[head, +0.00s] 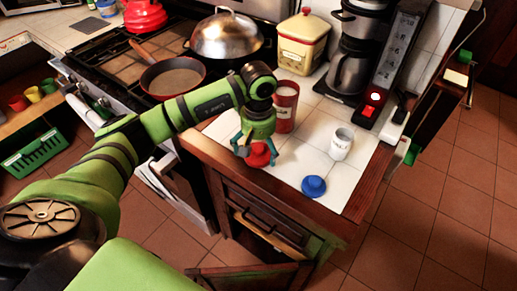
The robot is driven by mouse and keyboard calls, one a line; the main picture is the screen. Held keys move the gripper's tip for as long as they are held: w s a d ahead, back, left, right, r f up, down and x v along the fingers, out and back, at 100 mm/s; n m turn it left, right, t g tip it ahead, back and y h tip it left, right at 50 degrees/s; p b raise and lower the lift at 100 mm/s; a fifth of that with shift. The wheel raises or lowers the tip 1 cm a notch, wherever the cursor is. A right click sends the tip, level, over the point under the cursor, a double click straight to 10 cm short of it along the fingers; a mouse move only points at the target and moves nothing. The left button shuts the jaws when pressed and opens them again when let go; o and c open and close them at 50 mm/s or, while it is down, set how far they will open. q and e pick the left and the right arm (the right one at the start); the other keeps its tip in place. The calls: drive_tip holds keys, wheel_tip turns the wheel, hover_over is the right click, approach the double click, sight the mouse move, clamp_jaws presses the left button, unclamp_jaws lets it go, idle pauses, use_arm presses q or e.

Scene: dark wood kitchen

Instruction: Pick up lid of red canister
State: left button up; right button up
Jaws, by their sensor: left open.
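The red lid (261,155) lies on the white tiled counter close to its front edge. My left gripper (257,151) points down over it, open, with its fingers around the lid; whether they touch it I cannot tell. The gripper hides part of the lid. The red canister (287,110) stands upright just behind and right of the gripper, its top apparently open. My right gripper is not in view.
A white canister (341,144) and a blue lid (313,187) are to the right on the counter (300,160). A coffee maker (352,60) and a yellow tin (302,43) stand behind. A pan (174,77) sits on the stove at left. An open drawer (270,232) is below.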

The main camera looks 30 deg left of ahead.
use_arm(q)
drive_tip(key=shift+s, duration=0.15)
drive_tip(key=c, duration=1.5)
drive_tip(key=shift+d, duration=0.1)
drive_tip(key=shift+c, duration=1.4)
drive_tip(key=shift+s, duration=0.1)
drive_tip(key=shift+c, duration=0.2)
drive_tip(key=shift+f, duration=0.15)
